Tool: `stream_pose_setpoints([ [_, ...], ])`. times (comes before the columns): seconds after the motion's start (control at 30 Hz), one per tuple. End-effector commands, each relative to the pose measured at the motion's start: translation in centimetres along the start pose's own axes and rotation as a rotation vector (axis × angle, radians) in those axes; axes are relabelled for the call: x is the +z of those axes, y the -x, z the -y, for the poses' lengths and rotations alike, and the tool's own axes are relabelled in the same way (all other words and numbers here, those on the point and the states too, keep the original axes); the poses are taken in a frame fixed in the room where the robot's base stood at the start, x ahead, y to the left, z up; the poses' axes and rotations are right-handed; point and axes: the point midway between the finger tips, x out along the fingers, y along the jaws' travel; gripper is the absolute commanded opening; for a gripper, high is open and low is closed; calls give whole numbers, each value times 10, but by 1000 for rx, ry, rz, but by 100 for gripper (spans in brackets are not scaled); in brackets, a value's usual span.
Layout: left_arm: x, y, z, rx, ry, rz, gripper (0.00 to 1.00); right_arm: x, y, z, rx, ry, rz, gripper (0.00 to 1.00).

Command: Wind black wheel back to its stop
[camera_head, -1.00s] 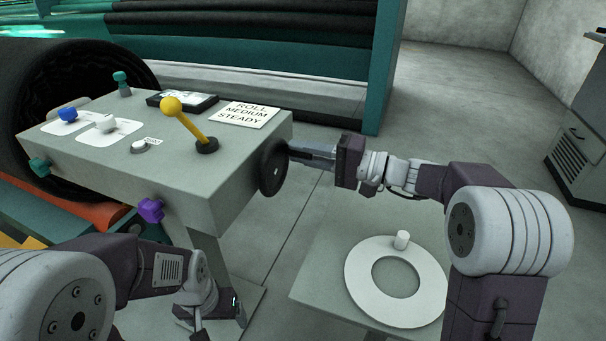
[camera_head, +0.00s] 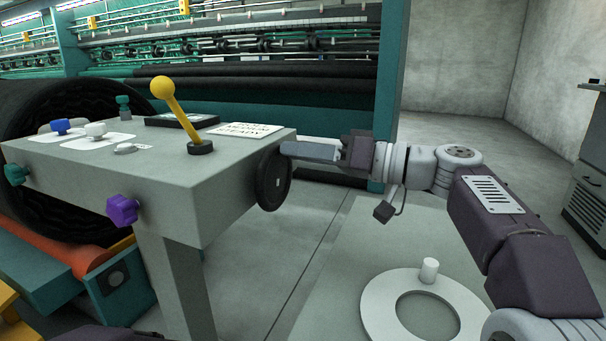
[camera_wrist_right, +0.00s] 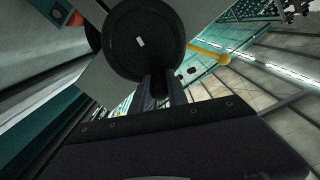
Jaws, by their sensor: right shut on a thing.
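The black wheel (camera_head: 272,181) is on the right side of the grey control desk (camera_head: 225,178), standing upright with a small pale mark on its face. My right gripper (camera_head: 288,149) reaches in from the right to the upper part of the wheel and is shut on it. In the right wrist view the wheel (camera_wrist_right: 140,40) is ahead of the gripper (camera_wrist_right: 160,88), whose fingers close on a dark part at the wheel's rim. The exact grip is dark there. My left gripper is out of view.
On the desk are a yellow-knobbed lever (camera_head: 176,112), blue (camera_head: 60,126) and white (camera_head: 96,130) knobs, and a sign (camera_head: 246,130). A purple knob (camera_head: 122,210) is on its front. A white ring with a peg (camera_head: 380,298) lies lower right. The floor behind my right arm is clear.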

Motion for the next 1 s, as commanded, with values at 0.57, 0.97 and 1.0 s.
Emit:
stream_pose_setpoints([
  [0.57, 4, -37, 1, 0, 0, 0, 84, 7, 0, 11, 0, 254, 4, 0],
  [0.97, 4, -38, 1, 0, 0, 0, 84, 7, 0, 12, 0, 269, 5, 0],
  [1.0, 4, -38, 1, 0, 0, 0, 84, 7, 0, 12, 0, 269, 5, 0],
])
